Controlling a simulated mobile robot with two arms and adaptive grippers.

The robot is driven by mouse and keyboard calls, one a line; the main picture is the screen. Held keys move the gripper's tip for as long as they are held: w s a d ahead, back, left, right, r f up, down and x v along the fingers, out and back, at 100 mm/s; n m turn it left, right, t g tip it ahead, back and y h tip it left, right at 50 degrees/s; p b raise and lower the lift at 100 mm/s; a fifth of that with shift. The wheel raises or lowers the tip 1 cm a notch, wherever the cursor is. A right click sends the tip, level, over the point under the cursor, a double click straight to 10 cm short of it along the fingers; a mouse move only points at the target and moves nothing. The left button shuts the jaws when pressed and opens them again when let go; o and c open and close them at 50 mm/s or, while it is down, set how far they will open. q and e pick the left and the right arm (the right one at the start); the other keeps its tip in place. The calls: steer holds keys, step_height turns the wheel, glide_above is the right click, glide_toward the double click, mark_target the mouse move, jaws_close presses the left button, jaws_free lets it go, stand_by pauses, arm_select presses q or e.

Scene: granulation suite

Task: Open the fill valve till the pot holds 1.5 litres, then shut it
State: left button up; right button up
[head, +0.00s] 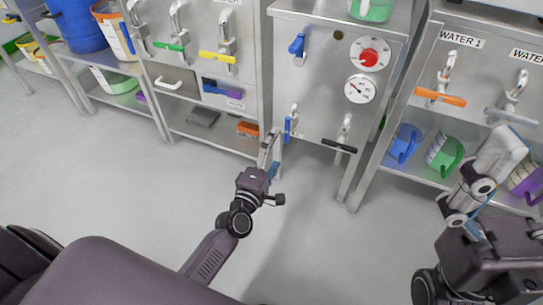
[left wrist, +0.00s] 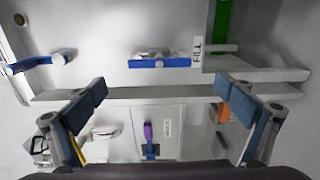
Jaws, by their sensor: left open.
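The fill valve's blue handle (head: 288,129) is at the lower left of the steel cabinet front. In the left wrist view the blue handle (left wrist: 160,62) lies across the picture, beside a label reading FILL (left wrist: 197,48). My left gripper (head: 270,152) is open, just in front and to the left of the handle, apart from it. Its two blue-padded fingers frame the lower part of the wrist view, with nothing between them. A clear vessel with green in it (head: 374,9) is cut off at the top; I cannot tell if it is the pot. My right gripper (head: 492,165) is at the right; its jaw state is unclear.
The cabinet also bears an upper blue lever (head: 297,45), a red knob (head: 370,57), a round gauge (head: 360,89) and a black-handled valve (head: 340,146). Water taps with orange (head: 441,97) and grey handles are at the right. The floor in front is clear.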

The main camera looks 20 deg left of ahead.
arm_select(q)
steer(key=shift+s, duration=1.8)
stand_by(6.2)
